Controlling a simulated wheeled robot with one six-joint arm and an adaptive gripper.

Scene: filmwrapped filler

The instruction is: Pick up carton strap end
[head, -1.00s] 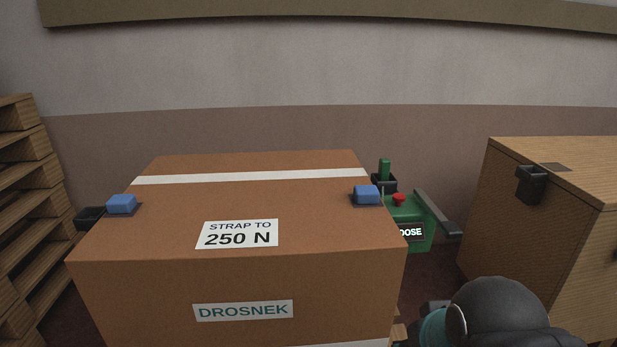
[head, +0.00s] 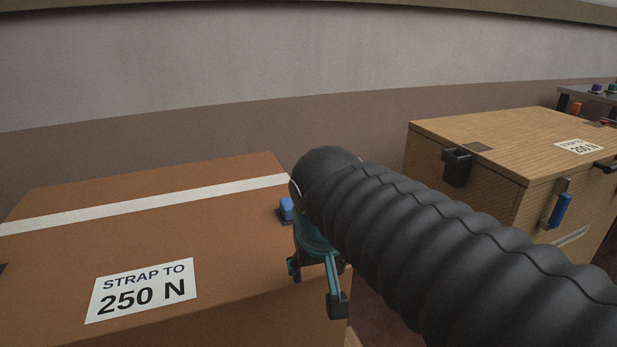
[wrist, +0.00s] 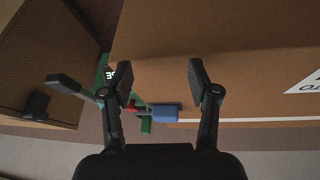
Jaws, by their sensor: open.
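The brown carton (head: 230,235) carries a white strap (head: 150,207) across its top; it also shows in the wrist view (wrist: 225,40). A blue block (head: 286,208) sits near the carton's right edge, partly hidden by my arm. My gripper (head: 316,287) is open and empty over the carton's right edge, fingers pointing down. The wrist view shows both fingers (wrist: 160,78) apart.
A green tool (wrist: 101,92) with a dark lever (wrist: 70,86) stands beside the carton in the wrist view. A wooden crate (head: 463,195) with a black bracket (head: 457,167) and blue handle (head: 560,211) stands to the right, across a narrow gap.

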